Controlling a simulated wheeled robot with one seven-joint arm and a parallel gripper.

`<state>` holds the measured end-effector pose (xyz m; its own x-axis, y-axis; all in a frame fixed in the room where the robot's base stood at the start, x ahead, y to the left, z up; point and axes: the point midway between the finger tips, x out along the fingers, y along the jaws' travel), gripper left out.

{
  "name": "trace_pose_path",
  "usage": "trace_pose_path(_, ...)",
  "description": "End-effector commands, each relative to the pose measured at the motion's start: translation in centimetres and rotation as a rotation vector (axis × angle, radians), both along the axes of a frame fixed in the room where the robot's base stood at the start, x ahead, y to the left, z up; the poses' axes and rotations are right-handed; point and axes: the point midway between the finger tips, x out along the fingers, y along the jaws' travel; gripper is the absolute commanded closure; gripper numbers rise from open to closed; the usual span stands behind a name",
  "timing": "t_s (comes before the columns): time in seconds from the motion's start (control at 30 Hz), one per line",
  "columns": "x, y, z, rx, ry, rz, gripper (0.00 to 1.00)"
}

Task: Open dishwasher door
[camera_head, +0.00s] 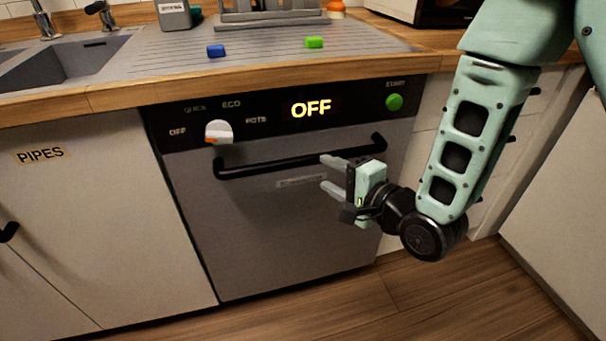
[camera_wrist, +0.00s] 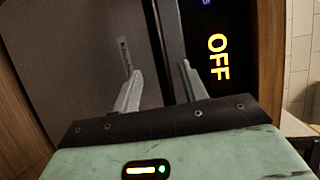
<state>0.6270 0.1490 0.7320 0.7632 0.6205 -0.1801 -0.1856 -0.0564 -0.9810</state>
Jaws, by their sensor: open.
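The dishwasher door (camera_head: 260,235) is a grey panel, shut, under the wooden counter. Its long black handle (camera_head: 270,168) runs across the top of the door. The black control panel above shows OFF (camera_head: 311,108), with a white knob (camera_head: 218,131) at left and a green start button (camera_head: 394,102) at right. My gripper (camera_head: 328,173) is open in front of the right part of the handle, one finger above the other. In the wrist view the two fingers (camera_wrist: 163,88) are apart, with the dark handle bar (camera_wrist: 170,45) running between them. I cannot tell whether they touch it.
The cabinet labelled PIPES (camera_head: 40,154) stands at left. The wooden floor (camera_head: 400,290) in front of the door looks clear.

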Motion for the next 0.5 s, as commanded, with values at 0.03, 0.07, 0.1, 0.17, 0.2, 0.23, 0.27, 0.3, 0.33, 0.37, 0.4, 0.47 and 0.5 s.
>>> trace_pose_path(0.03, 0.1, 0.1, -0.6, 0.002, -0.004, 0.000, 0.57)
trace_pose_path(0.07, 0.1, 0.1, -0.6, 0.002, -0.005, 0.000, 0.57)
trace_pose_path(0.1, 0.1, 0.2, -0.6, 0.002, -0.002, 0.000, 0.57)
trace_pose_path(0.17, 0.1, 0.2, -0.6, 0.003, -0.003, -0.001, 0.57)
trace_pose_path(0.2, 0.2, 0.3, -0.6, 0.003, -0.003, -0.001, 0.57)
trace_pose_path(0.23, 0.2, 0.3, -0.6, 0.003, -0.003, -0.002, 0.57)
trace_pose_path(0.27, 0.1, 0.3, -0.7, 0.003, -0.003, -0.002, 0.57)
trace_pose_path(0.3, 0.8, 0.9, -0.4, 0.004, -0.002, -0.003, 0.57)
trace_pose_path(0.33, 1.3, 1.3, -0.5, 0.003, 0.000, -0.002, 0.57)
trace_pose_path(0.37, 1.8, 1.8, -0.6, 0.003, 0.000, -0.002, 0.57)
trace_pose_path(0.4, 2.5, 2.3, -0.7, 0.003, 0.000, -0.002, 0.57)
trace_pose_path(0.47, 3.4, 3.0, -0.9, 0.003, 0.000, -0.002, 0.57)
trace_pose_path(0.5, 3.9, 3.4, -1.1, 0.002, 0.000, -0.002, 0.57)
